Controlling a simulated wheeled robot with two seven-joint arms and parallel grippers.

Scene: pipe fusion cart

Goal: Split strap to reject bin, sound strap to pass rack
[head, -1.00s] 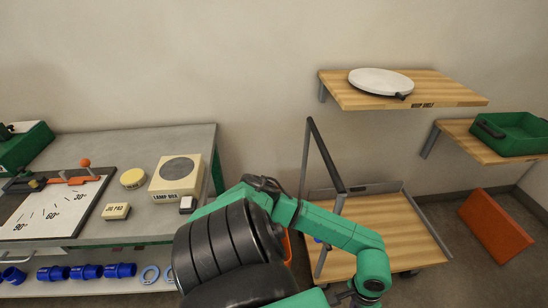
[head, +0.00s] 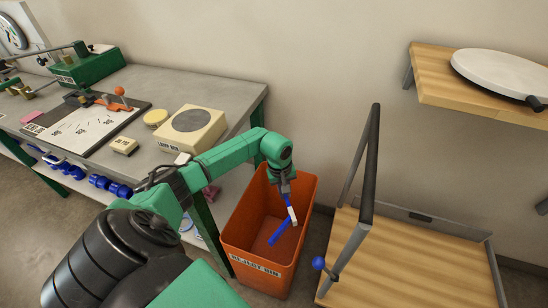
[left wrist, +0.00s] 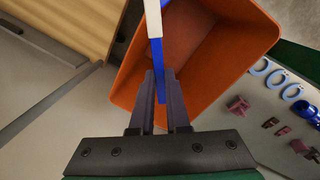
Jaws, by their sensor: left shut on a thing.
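My left gripper (head: 286,190) is above the mouth of the orange reject bin (head: 240,237), pointing down. It is shut on a blue strap with a white band (head: 292,215). In the left wrist view the strap (left wrist: 157,62) runs from between the fingertips (left wrist: 161,88) out past the top edge, with the bin (left wrist: 205,75) behind it. Another blue length (head: 279,231) shows lower, inside the bin's outline; I cannot tell whether it belongs to the held strap. No split can be made out. My right gripper and a pass rack are not seen.
A grey bench (head: 223,88) stands left of the bin, with a lamp box (head: 191,128) and an angle board (head: 85,125). A wooden cart (head: 390,268) with a dark upright handle (head: 368,165) stands close on the right. A wooden shelf (head: 440,88) is above it.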

